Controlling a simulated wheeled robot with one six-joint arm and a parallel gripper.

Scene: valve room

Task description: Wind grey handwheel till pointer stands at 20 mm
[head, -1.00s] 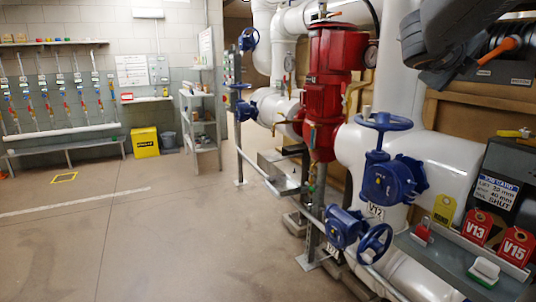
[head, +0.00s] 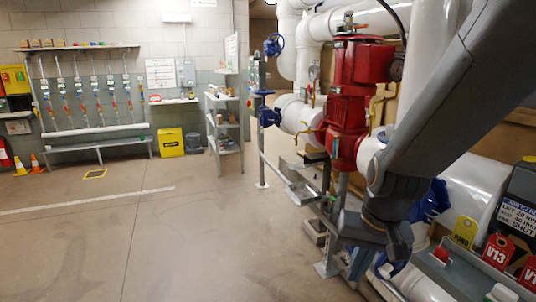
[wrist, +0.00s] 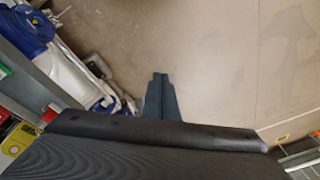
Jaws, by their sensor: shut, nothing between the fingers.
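I see no grey handwheel and no pointer or scale in either view; the handwheels I can make out are blue. My gripper shows in the wrist view (wrist: 160,80) as dark fingers close together, empty, above bare floor. In the head view my arm reaches down from the upper right and hides much of the near pipework. A blue valve (head: 432,200) is partly hidden behind it. A white sign (head: 517,217) on a dark box at the right edge reads in part "20 mm", "40 mm" and "SHUT".
A red valve body (head: 362,95) stands on the white pipework. Red tags (head: 497,251) and a yellow tag (head: 465,231) stand at the lower right. Farther blue handwheels (head: 272,46), a grey shelf (head: 226,125) and a yellow bin (head: 171,142) are behind.

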